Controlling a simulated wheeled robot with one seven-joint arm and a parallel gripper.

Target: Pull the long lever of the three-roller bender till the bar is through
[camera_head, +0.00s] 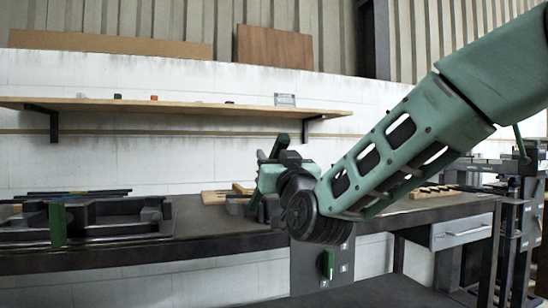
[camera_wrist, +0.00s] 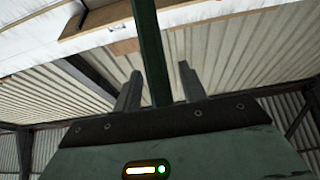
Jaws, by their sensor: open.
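My gripper (camera_head: 266,183) is above the front edge of the bench, at the end of my green arm. In the wrist view its two grey fingers (camera_wrist: 160,68) stand apart. A long dark green bar, which looks like the lever (camera_wrist: 149,45), runs down from the top edge into the gap between them. I see no finger closed on it. In the head view a green bar (camera_head: 278,147) shows beside the gripper; most of the bender there is hidden behind the gripper and wrist. The bender's rollers and the workpiece bar cannot be made out.
A dark bench (camera_head: 200,244) runs along the white wall. A dark fixture (camera_head: 125,222) with a green upright (camera_head: 57,222) sits at its left. A wooden shelf (camera_head: 190,107) hangs above. A dark stand (camera_head: 510,235) is at right.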

